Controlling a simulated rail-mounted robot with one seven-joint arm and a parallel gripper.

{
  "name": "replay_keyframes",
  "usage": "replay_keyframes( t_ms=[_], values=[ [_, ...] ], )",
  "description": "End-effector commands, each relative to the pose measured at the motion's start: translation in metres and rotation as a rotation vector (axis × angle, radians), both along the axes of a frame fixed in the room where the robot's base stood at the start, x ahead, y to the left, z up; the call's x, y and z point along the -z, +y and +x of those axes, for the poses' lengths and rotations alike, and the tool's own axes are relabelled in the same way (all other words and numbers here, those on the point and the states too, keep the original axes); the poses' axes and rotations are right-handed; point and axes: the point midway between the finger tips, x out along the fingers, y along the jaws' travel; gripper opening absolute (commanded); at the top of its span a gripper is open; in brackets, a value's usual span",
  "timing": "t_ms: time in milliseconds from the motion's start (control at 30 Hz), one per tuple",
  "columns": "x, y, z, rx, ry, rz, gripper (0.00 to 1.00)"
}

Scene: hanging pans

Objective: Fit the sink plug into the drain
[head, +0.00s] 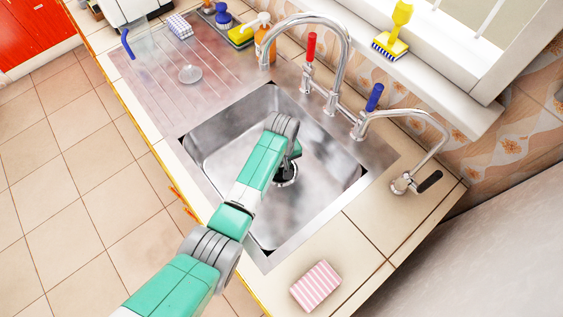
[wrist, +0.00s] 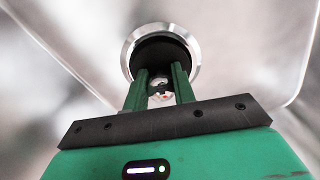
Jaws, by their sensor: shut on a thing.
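The steel sink (head: 222,150) holds a round drain at the bottom of its basin. The drain's bright metal rim (wrist: 195,50) is in the wrist view, and it shows partly below my gripper in the head view (head: 287,183). My gripper (wrist: 160,82) is down in the basin, over the drain. It is shut on the sink plug (wrist: 160,52), a dark round piece with a small shiny part between the fingers. The plug appears inside the rim's outline. My fingers hide its near side, and I cannot tell whether it is seated or just above.
The tall tap (head: 343,50) with red and blue handles stands behind the basin, its spout arching over the back left. A smaller curved tap (head: 425,116) is at the right. A pink striped sponge (head: 316,287) lies on the front counter. The basin walls surround my gripper.

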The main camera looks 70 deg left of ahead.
Motion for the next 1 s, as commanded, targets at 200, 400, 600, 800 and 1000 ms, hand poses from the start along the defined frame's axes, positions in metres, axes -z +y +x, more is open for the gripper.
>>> replay_keyframes(
  t_ms=[200, 400, 600, 800, 1000],
  values=[
    [0.0007, 0.0001, 0.0005, 0.001, 0.000, 0.001, 0.00],
    [0.0008, 0.0001, 0.0004, 0.000, 0.000, 0.000, 0.00],
    [0.0026, 0.0000, 0.0003, 0.000, 0.000, 0.000, 0.00],
    [0.0070, -0.0002, 0.0000, 0.001, 0.001, -0.001, 0.00],
    [0.0071, -0.0001, -0.0001, 0.001, 0.000, 0.000, 0.00]
  ],
)
